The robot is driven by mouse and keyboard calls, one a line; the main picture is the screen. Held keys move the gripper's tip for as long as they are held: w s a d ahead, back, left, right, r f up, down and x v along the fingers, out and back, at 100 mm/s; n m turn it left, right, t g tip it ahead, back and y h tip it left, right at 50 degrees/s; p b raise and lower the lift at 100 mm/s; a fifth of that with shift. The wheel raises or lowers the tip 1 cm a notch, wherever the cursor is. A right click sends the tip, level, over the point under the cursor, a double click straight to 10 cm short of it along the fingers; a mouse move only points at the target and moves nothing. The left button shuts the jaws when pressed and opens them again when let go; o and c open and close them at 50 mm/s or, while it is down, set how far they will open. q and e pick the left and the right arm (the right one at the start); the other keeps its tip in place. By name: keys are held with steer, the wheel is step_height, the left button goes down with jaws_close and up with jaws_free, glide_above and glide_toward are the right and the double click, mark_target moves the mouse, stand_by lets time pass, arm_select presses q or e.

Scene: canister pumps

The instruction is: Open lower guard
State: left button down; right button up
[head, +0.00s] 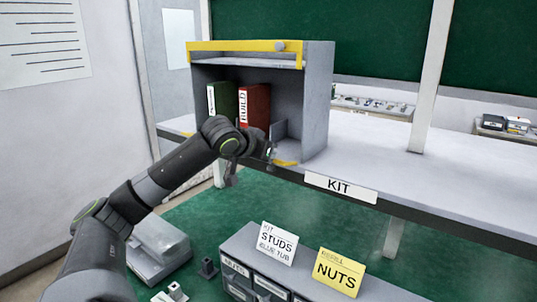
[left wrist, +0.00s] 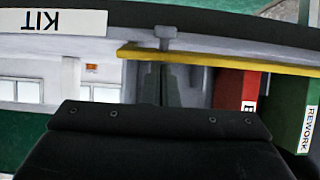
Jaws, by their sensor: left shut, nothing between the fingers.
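A grey open-fronted cabinet (head: 318,100) stands on the shelf. A yellow bar (head: 235,46) with a grey knob (head: 281,46) runs along its top front. Another yellow strip (head: 286,163) lies low at its front edge, mostly behind my left arm. In the left wrist view, which is upside down, the lower yellow strip (left wrist: 220,60) crosses the cabinet front, with a grey knob (left wrist: 167,32) at its edge. My left gripper (head: 268,156) is shut and empty at the front of the cabinet, close to the low strip. Whether it touches the strip is unclear. My right gripper is not in view.
A green binder (head: 222,100) and a red binder (head: 254,105) stand inside the cabinet. A KIT label (head: 340,187) is on the shelf edge. The shelf right of the cabinet is clear.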

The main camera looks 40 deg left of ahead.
arm_select(q)
steer(key=shift+s+f+t+b, duration=0.3)
steer(key=shift+s+f+b, duration=0.15)
steer(key=shift+f, duration=0.2)
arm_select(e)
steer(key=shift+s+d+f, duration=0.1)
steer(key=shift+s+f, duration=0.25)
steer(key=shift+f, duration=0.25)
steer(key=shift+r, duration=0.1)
